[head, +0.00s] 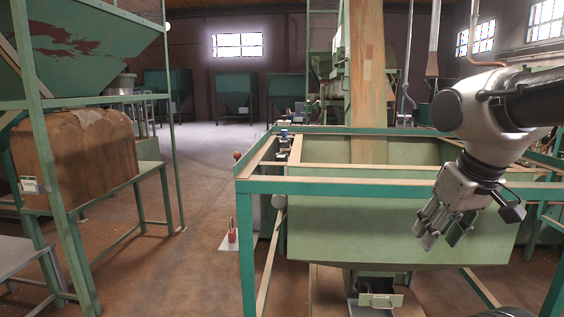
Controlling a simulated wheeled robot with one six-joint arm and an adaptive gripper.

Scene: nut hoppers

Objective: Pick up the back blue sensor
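A small blue item (284,133), which looks like a blue sensor, sits on the left rail of the green hopper frame, toward its back. It is small and its shape is hard to make out. Other small dark and pale items stand close to it on the same rail, and I cannot tell whether one is a second blue sensor. My gripper (443,238) hangs in front of the hopper at the right, fingers pointing down and spread apart with nothing between them. It is well to the right of the blue item and nearer to me.
The green hopper (390,228) with its frame rails (400,187) fills the middle and right. A wooden chute (366,75) rises behind it. A rack with a brown sack-like load (75,160) stands at the left. The floor aisle (190,200) between them is mostly free.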

